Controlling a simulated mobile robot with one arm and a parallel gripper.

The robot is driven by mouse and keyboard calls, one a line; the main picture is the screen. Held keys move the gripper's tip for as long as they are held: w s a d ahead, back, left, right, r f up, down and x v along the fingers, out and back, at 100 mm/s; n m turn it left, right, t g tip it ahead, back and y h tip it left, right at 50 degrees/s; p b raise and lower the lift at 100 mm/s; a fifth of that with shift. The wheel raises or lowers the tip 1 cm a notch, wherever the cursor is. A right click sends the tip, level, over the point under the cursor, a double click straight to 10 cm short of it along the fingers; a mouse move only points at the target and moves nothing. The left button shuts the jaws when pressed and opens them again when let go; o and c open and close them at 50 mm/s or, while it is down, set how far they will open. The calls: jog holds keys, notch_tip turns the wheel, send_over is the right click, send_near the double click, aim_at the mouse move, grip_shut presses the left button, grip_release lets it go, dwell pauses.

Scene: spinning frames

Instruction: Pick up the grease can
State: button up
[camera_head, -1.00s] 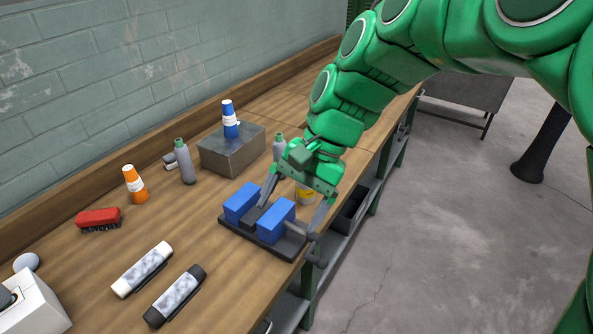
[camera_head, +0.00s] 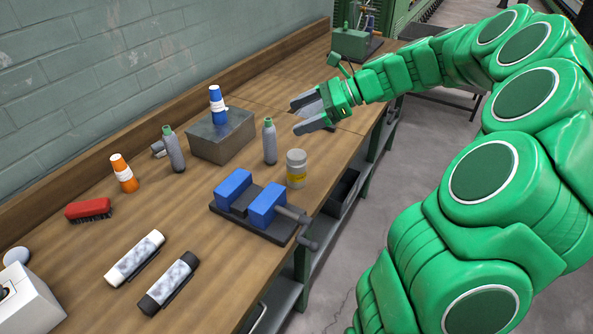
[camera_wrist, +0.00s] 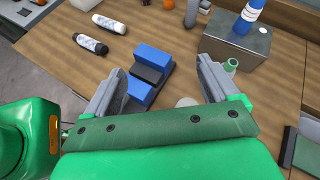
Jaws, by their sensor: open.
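The grease can appears to be the short can with a grey lid and yellow label (camera_head: 296,169). It stands upright on the bench near its front edge, between the blue vise and a grey bottle. In the wrist view, a pale round top, likely the same can (camera_wrist: 187,101), shows just above my gripper's palm, mostly hidden. My gripper (camera_head: 297,118) is open and empty, above and behind the can in the head view, its fingers pointing left. In the wrist view the spread fingers of my gripper (camera_wrist: 158,68) frame the bench.
A grey bottle with green cap (camera_head: 270,142) stands close to the can. The blue vise (camera_head: 252,201) sits in front, its handle over the bench edge. A metal block (camera_head: 222,138) carries a blue bottle (camera_head: 217,104). Another green-capped bottle (camera_head: 173,150) stands left.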

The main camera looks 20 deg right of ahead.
jog(key=w+d+f+m+t, duration=0.2)
jog(key=w+d+m, duration=0.1)
jog(key=d, duration=0.2)
send_near(298, 155)
jog(key=x, duration=0.4)
jog(key=shift+a+f, duration=0.3)
jog(key=shift+x, duration=1.25)
jog(key=shift+w+x, duration=0.1)
jog(key=shift+x, duration=1.25)
jog(key=shift+w+x, duration=0.15)
jog(key=shift+x, duration=1.15)
jog(key=c, duration=1.5)
